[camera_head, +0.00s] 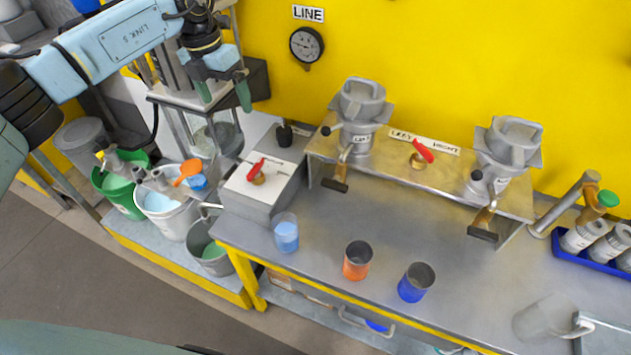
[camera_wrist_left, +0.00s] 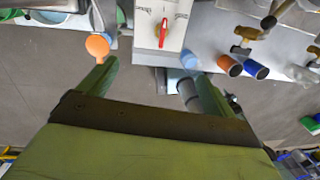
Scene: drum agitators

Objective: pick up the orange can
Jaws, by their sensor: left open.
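The orange can (camera_head: 357,261) stands upright on the metal bench near its front edge, open at the top with a grey inside. It also shows in the left wrist view (camera_wrist_left: 229,66), to the right of the fingers. A blue can (camera_head: 416,283) stands just right of it. My left gripper (camera_head: 226,97) is high at the upper left of the head view, well away from the orange can. In the left wrist view its two green fingers (camera_wrist_left: 158,82) are spread with nothing between them. My right gripper is not in view.
A beaker with blue liquid (camera_head: 286,233) stands left of the orange can. A grey box with a red valve (camera_head: 262,172) is behind it. Two metal hoppers (camera_head: 359,112) sit on a raised shelf. A clear jug (camera_head: 547,318) is at front right. Buckets (camera_head: 167,210) stand lower left.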

